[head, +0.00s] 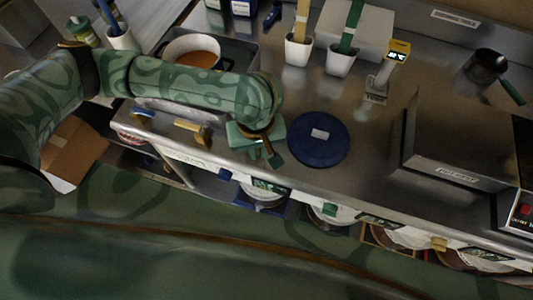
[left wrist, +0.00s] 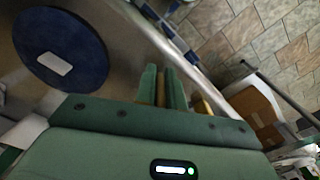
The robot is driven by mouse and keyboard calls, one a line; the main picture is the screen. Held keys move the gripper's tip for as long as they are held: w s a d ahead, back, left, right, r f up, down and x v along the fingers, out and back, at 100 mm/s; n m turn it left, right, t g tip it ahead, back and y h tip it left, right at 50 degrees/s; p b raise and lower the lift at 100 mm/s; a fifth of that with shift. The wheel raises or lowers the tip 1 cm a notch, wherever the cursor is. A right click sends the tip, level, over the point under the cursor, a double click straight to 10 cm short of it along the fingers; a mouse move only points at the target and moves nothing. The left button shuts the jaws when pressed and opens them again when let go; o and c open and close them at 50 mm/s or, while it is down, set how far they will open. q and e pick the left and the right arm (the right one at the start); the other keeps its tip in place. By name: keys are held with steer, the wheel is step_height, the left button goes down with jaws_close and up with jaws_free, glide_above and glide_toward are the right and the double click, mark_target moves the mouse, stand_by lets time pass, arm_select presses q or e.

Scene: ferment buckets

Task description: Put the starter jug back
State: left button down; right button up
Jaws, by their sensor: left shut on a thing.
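My left gripper (head: 262,148) is over the front part of the steel counter, just left of a round blue lid-like disc (head: 318,140). In the left wrist view its green fingers (left wrist: 162,88) are close together with a thin tan strip between them. Most of that held thing is hidden, so I cannot tell what it is. I cannot pick out the starter jug for certain. A dark vessel (head: 484,66) with a green handle stands at the back right, well away from my gripper. My right gripper is not in view.
The blue disc also shows in the left wrist view (left wrist: 60,45). A pot of orange liquid (head: 195,52) stands behind my left arm. White cups (head: 298,52) holding tools and a small yellow-topped device (head: 380,80) stand further back. A steel box (head: 455,140) is at right. Buckets sit below the counter.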

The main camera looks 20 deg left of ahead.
arm_select(q)
steer(key=w+f, duration=0.1)
steer(key=w+f+b, duration=0.1)
steer(key=shift+d+f, duration=0.3)
steer(key=shift+f, duration=0.1)
steer(key=f+b, duration=0.3)
steer(key=f, duration=0.1)
steer(key=shift+w+d, duration=0.15)
steer(key=shift+w, duration=0.15)
steer(key=shift+r, duration=0.15)
steer(key=c, duration=1.5)
jaws_free()
steer(key=shift+r, duration=0.15)
step_height(320, 180, up, 12)
steer(key=p, duration=0.6)
